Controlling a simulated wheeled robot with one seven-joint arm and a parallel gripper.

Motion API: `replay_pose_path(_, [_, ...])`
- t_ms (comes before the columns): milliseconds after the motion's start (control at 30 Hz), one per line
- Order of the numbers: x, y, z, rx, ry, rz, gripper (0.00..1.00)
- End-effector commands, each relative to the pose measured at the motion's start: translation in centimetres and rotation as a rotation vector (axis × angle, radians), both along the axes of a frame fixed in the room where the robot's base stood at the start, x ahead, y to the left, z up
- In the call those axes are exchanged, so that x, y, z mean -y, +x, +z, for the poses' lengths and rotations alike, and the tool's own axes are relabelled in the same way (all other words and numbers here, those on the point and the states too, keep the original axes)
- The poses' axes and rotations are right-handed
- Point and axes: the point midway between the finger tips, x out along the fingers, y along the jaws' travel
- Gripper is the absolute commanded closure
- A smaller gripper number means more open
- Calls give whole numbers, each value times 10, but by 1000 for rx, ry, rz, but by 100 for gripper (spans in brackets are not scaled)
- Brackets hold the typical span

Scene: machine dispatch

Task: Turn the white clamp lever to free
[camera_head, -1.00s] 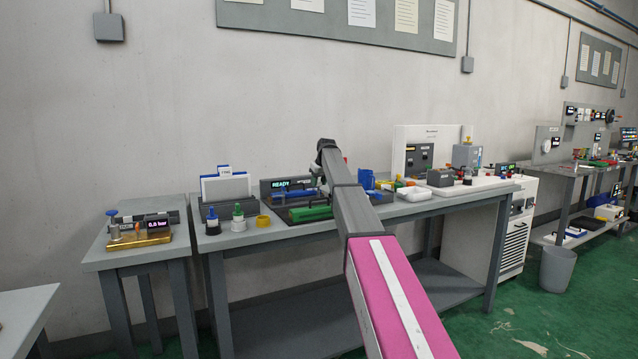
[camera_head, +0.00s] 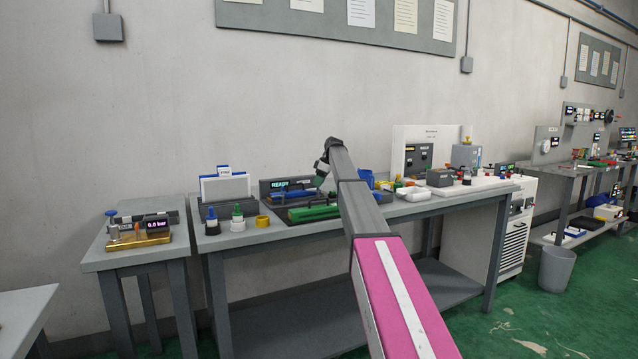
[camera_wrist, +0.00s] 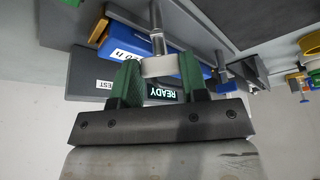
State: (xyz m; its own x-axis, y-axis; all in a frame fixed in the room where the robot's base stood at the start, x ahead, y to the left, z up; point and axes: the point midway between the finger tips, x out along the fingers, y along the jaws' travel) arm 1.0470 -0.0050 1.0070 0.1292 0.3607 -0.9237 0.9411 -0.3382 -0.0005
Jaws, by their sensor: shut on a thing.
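In the wrist view my gripper (camera_wrist: 159,72) has its two green fingers closed on a short white piece, the white clamp lever (camera_wrist: 158,66). A metal shaft (camera_wrist: 157,30) runs from the white piece toward the top of the picture. A blue block with a white label (camera_wrist: 135,55) lies just behind the fingers. In the head view my gripper (camera_head: 319,178) is over the dark fixture on the middle bench, by the READY display (camera_head: 287,184). The lever is too small and hidden to make out there.
A green part (camera_head: 313,213) lies at the fixture's front. Bottles with blue (camera_head: 212,222) and green (camera_head: 238,219) tops and a yellow ring (camera_head: 262,221) stand left. A grey box (camera_head: 440,178) stands right. The bench's front strip (camera_head: 290,237) is mostly clear.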

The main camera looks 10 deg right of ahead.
Motion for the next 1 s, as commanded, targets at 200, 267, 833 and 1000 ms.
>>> replay_pose_path(200, [1,3,1,-1,0,204,83])
replay_pose_path(267, [1,4,1,-1,0,259,83])
replay_pose_path(833, [0,5,0,0,-1,625,83])
replay_pose_path(1000, [0,5,0,1,-1,662,83])
